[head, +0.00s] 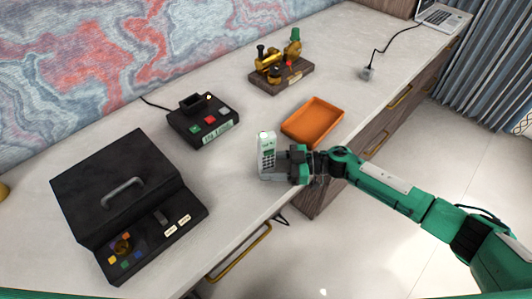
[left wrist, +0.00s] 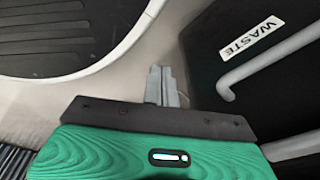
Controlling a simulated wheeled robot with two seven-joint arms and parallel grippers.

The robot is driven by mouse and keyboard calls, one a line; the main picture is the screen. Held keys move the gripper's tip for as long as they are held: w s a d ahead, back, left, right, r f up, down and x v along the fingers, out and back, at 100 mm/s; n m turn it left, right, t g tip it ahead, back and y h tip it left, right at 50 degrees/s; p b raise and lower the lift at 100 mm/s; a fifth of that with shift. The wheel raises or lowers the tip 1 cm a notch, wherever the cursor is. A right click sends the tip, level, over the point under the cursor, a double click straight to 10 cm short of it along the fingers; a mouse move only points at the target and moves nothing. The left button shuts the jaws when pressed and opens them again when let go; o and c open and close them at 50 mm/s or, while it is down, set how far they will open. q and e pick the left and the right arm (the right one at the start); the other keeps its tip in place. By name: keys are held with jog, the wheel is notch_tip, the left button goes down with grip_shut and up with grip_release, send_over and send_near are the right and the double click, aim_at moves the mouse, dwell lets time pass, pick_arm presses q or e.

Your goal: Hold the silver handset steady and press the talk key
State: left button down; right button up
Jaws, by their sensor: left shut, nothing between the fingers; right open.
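The silver handset (head: 267,143), with a small screen and keypad, stands upright near the front edge of the desk in the head view. My right gripper (head: 272,170) comes in from the right at the handset's lower part, its jaws open. A grey finger shows at the handset's base; I cannot tell whether it touches. Individual keys are too small to tell apart, so I cannot pick out the talk key. My left gripper (left wrist: 163,86) shows only in the left wrist view, shut and empty, away from the handset.
An orange tray (head: 327,112) lies behind the handset. A black device with colored buttons (head: 189,126), a large black case (head: 107,177) and a brass instrument (head: 274,77) stand on the desk. The left wrist view shows a dark panel labelled WASTE (left wrist: 251,36).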

jog(key=c, duration=0.9)
dwell(1.6)
